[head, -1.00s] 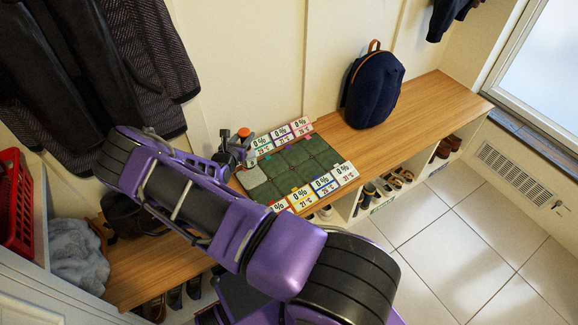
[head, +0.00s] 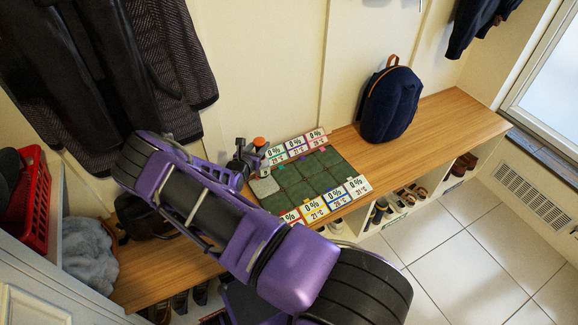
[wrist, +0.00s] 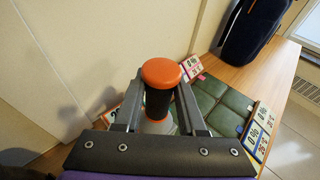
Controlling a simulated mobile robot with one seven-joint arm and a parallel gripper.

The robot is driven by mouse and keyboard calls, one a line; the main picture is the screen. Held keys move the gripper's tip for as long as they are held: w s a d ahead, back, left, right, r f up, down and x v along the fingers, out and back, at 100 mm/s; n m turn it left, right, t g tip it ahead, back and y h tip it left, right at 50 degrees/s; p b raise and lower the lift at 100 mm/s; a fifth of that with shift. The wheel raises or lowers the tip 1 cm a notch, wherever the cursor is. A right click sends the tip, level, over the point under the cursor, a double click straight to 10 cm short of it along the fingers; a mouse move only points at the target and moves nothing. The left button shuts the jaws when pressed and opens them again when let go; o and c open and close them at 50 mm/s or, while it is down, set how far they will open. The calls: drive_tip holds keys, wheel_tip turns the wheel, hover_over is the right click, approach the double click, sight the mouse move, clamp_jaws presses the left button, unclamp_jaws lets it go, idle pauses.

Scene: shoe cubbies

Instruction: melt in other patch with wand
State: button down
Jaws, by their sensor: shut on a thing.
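The wand (wrist: 158,98), black with an orange cap, stands upright between the two fingers of my gripper (wrist: 156,105), which is shut on it. In the head view the orange cap (head: 259,142) shows at the back left corner of the green patch mat (head: 297,192), with my gripper (head: 247,155) at its left. The mat is a grid of dark green squares on the bench. Labels (head: 312,205) along its front and back edges read 0 % and temperatures in the twenties and thirties. A pale grey rounded pad (head: 264,187) covers its left end.
The wooden bench (head: 450,118) runs along the wall. A dark blue backpack (head: 391,103) stands right of the mat. Coats (head: 170,60) hang at the left above a black bag (head: 145,217). Shoes (head: 410,193) fill cubbies below. The bench right of the backpack is clear.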

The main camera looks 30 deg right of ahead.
drive_tip(key=shift+f+b, duration=2.05)
drive_tip(key=shift+f, duration=0.8)
drive_tip(key=shift+f+b, duration=0.4)
drive_tip(key=shift+f, duration=0.15)
wheel_tip(320, 180, up, 7)
drive_tip(key=p, duration=0.5)
drive_tip(key=shift+p, duration=0.4)
idle(0.5)
